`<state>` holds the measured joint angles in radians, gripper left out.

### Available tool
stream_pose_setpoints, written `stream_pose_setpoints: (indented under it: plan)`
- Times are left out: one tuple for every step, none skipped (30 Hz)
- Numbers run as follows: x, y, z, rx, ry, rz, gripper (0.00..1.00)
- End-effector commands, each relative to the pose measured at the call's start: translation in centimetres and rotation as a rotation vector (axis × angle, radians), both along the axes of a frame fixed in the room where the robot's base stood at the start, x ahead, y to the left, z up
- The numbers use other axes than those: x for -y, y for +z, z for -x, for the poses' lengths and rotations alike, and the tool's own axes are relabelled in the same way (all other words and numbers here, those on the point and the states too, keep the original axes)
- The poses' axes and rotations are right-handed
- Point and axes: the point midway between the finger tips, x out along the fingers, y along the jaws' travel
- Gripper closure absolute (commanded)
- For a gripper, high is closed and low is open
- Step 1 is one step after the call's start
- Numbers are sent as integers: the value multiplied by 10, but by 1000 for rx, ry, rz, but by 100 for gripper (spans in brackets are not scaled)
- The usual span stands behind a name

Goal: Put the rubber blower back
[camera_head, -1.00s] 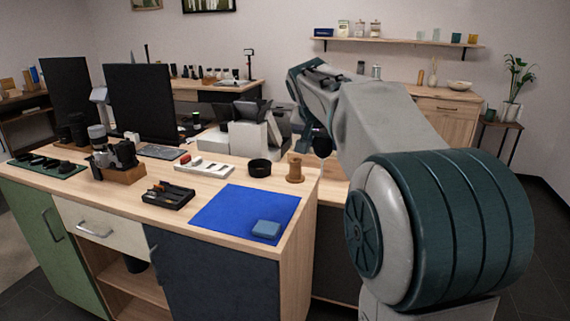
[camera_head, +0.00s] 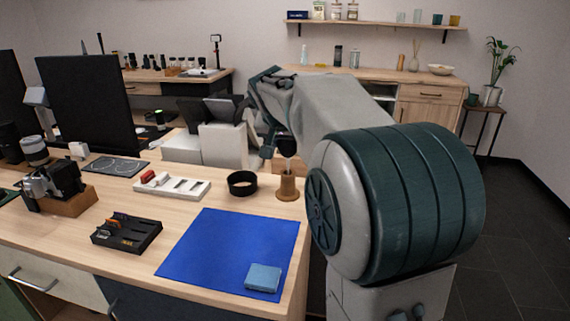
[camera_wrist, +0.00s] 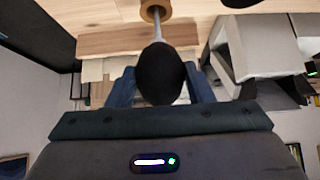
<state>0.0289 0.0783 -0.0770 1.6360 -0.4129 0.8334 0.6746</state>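The rubber blower has a black bulb (camera_wrist: 160,73) and a pale nozzle. In the wrist view the bulb sits between the two fingers of my gripper (camera_wrist: 161,90), which is shut on it. The nozzle points away from my gripper toward a round wooden holder (camera_wrist: 155,10). In the head view the holder (camera_head: 288,187) stands upright on the table near its right edge. The pale nozzle (camera_head: 287,148) hangs just above the holder, about in line with it. I cannot tell whether its tip has entered the hole. My arm hides most of the gripper (camera_head: 268,140) there.
A blue mat (camera_head: 228,252) with a blue cloth block (camera_head: 263,277) lies in front. A black tray (camera_head: 126,233), camera (camera_head: 55,182) and grey machine (camera_head: 218,145) stand nearby.

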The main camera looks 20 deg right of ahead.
Motion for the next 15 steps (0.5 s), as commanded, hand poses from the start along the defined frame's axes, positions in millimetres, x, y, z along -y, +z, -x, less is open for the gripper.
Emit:
stream_pose_setpoints:
  plan:
    - [1,-4,0,0,-1,1,56]
    - [1,-6,0,0,-1,1,56]
    - [0,-9,0,0,-1,1,56]
    - [0,-12,0,-1,0,-1,56]
    - [0,-15,0,-1,0,-1,56]
    - [0,-21,0,-2,0,-1,56]
    - [0,-26,0,-2,-1,0,56]
    - [0,-31,0,-2,0,0,56]
    - [0,-36,0,-2,1,1,56]
    - [0,-40,0,-2,0,1,56]
    - [0,-42,0,-1,1,0,56]
    - [0,-43,0,0,1,-1,56]
    - [0,-42,0,0,1,-1,56]
    - [-1,-42,0,1,1,0,56]
    - [-1,-42,0,1,1,0,56]
